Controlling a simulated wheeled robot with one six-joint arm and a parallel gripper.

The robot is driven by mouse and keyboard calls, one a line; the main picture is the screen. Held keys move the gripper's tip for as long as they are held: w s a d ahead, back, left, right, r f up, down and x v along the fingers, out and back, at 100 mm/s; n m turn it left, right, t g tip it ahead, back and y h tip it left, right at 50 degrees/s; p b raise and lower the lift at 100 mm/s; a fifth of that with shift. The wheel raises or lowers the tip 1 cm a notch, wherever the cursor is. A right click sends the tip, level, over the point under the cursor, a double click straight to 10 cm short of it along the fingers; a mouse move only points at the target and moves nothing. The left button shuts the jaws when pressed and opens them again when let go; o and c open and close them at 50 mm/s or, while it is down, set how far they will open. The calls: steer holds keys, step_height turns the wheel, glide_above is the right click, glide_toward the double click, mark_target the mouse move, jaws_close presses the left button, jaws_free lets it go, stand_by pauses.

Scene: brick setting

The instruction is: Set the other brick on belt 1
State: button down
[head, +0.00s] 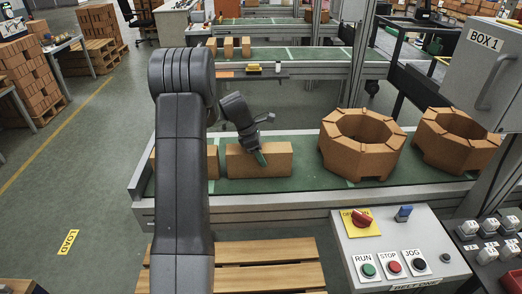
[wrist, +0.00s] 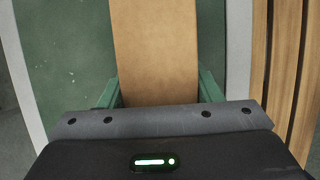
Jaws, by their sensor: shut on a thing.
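An orange-brown brick (head: 240,164) lies lengthwise along the near green belt (head: 310,184), level and seemingly resting on it. A second brick (head: 212,162) stands to the left on the same belt, mostly hidden behind my arm, with a small gap between the two. The underside of the held brick cannot be seen.
Two ring-shaped brick stacks (head: 362,143) (head: 458,142) stand on the belt to the right. A control box (head: 395,250) marked BELT ONE is in front, beside a slatted wooden pallet (head: 270,277). Several bricks stand on a farther belt (head: 300,54).

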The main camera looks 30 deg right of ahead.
steer(key=shift+c, duration=2.2)
jaws_free()
steer(key=shift+f, duration=0.1)
steer(key=b+v, duration=0.1)
steer(key=v, duration=1.1)
steer(key=shift+a, duration=0.1)
